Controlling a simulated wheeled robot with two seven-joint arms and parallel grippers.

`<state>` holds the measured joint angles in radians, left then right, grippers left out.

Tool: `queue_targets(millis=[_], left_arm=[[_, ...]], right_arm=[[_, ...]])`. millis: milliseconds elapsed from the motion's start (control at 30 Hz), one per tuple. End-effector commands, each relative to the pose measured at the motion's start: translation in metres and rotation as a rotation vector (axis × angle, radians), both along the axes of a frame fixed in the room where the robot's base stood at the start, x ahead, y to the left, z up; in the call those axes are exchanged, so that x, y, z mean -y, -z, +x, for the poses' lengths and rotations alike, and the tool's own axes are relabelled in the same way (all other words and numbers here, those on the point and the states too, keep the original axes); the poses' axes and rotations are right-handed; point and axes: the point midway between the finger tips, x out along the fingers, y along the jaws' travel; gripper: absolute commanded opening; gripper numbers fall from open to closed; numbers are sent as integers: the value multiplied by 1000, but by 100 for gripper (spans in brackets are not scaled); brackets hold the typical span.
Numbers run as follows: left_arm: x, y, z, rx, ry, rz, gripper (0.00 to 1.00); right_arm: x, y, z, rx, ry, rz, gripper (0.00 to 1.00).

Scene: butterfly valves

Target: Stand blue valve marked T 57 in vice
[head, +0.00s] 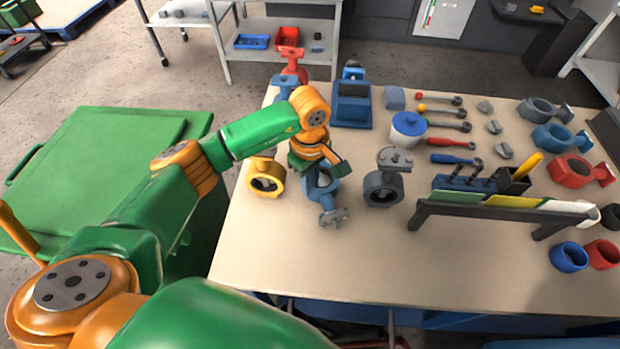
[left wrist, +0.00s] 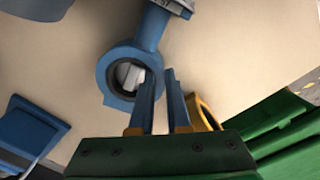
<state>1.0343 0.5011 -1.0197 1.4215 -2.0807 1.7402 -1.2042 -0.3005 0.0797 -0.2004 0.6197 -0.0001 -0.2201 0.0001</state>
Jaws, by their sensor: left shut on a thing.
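A blue valve (head: 322,187) is at my left gripper (head: 320,163), over the table's left part; its neck and grey flange point toward the front. In the left wrist view the valve's ring (left wrist: 107,72) is at the fingers (left wrist: 163,95), which are shut on its rim. I cannot tell whether the valve touches the table. My right gripper is not in view.
A yellow valve (head: 264,183) stands close left, a grey-blue valve (head: 383,188) close right. A red valve (head: 291,62) is at the back left. A blue-lidded pot (head: 408,128), tools and a dark rack (head: 490,215) lie to the right. The table's front left is clear.

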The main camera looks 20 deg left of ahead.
Motion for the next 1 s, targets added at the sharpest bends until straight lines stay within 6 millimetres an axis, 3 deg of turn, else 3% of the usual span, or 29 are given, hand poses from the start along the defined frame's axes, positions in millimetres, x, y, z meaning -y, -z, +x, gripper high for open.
queue_targets(millis=[333, 367, 467, 833, 1000], left_arm=[[1, 4, 1, 4, 0, -3, 0], [0, 5, 0, 1, 0, -2, 17], [0, 4, 0, 1, 0, -2, 44], [0, -2, 0, 2, 0, -2, 45], [1, -35, 2, 10, 0, -3, 45]], right_arm=[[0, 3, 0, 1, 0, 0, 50], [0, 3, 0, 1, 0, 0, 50], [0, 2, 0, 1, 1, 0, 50], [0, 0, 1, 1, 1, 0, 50], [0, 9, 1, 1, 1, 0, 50]])
